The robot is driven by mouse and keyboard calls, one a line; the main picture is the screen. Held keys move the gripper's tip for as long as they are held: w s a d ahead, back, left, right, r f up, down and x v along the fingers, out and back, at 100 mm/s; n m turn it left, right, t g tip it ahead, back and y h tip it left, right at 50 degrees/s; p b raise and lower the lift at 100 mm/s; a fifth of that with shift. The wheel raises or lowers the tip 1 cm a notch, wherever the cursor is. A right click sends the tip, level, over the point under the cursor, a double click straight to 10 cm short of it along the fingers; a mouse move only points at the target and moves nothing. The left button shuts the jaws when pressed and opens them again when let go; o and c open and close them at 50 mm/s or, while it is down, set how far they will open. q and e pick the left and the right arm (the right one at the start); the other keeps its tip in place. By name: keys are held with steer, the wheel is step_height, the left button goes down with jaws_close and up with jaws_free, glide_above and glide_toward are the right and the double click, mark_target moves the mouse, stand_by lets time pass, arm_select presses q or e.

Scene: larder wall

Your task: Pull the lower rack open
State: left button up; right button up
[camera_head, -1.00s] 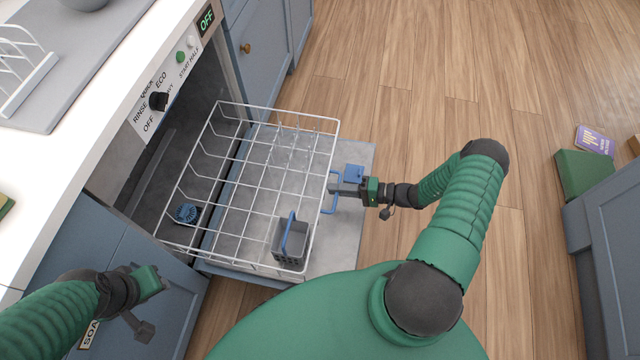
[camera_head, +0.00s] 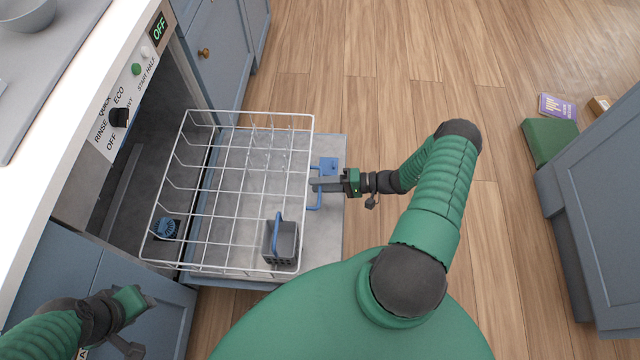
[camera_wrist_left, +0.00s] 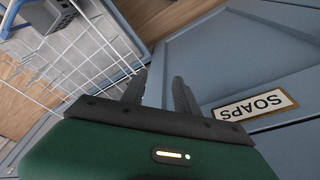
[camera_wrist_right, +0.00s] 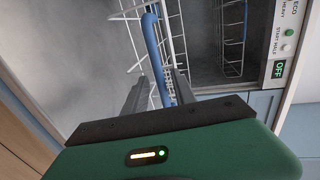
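The lower rack (camera_head: 313,140), a white wire basket, stands pulled out over the dishwasher's lowered door (camera_head: 334,225); its inner edge is still at the machine's opening. A blue loop handle (camera_head: 314,203) is on its outer side.
A grey cutlery basket (camera_head: 284,245) stands in the rack's near outer corner. The control panel display (camera_head: 159,27) reads OFF. Open wooden floor (camera_head: 390,100) lies right of the door; a blue cabinet (camera_head: 610,200) stands farther right.

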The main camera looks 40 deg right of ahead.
steer(key=p+v, duration=0.2)
steer(key=v, duration=1.4)
steer(key=shift+s+d, duration=0.25)
steer(key=shift+d, duration=0.05)
